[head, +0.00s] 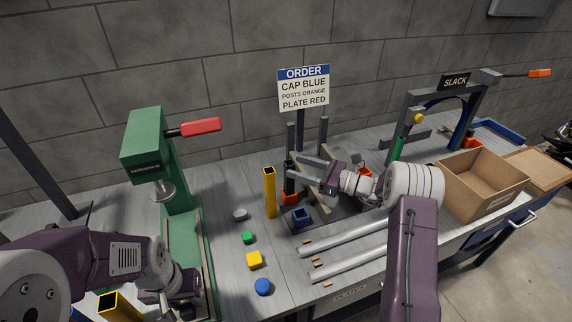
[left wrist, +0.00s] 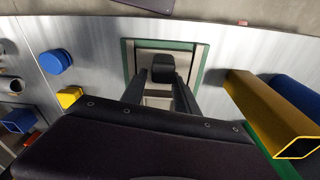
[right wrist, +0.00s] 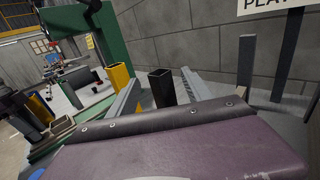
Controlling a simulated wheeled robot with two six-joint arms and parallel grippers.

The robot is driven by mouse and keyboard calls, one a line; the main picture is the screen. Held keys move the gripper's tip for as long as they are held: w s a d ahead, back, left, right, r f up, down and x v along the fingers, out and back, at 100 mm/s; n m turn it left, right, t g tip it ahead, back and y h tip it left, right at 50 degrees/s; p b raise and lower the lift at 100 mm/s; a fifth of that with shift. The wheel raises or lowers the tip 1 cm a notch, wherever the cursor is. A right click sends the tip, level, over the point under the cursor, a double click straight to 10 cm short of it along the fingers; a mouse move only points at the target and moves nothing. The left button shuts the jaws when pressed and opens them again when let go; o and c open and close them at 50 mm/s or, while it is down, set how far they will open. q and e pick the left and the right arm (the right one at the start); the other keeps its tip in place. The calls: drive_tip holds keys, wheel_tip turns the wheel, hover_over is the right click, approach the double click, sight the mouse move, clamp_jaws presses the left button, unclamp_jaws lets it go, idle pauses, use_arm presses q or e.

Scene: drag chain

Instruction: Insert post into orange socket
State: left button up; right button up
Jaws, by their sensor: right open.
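A dark hollow square post (head: 289,180) stands upright, its lower end at the orange socket (head: 289,198) and apparently in it. My right gripper (head: 300,170) comes from the right with its fingers apart at the post. In the right wrist view the dark post (right wrist: 161,90) shows between the two spread fingers, with gaps on both sides. A second orange socket (head: 364,171) is partly hidden behind my right arm. My left gripper (left wrist: 161,88) is over the green press base, fingers apart; a black block (left wrist: 162,67) on the base lies beyond the fingertips.
A yellow post (head: 269,192) stands just left of the dark post, and a blue socket (head: 301,217) sits in front. Several coloured caps, including a blue cap (head: 263,287), lie left. Grey rods (head: 345,262) lie at front right. A green press (head: 150,150) and cardboard box (head: 480,180) flank the area.

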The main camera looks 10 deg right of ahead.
drive_tip(key=shift+v, duration=1.45)
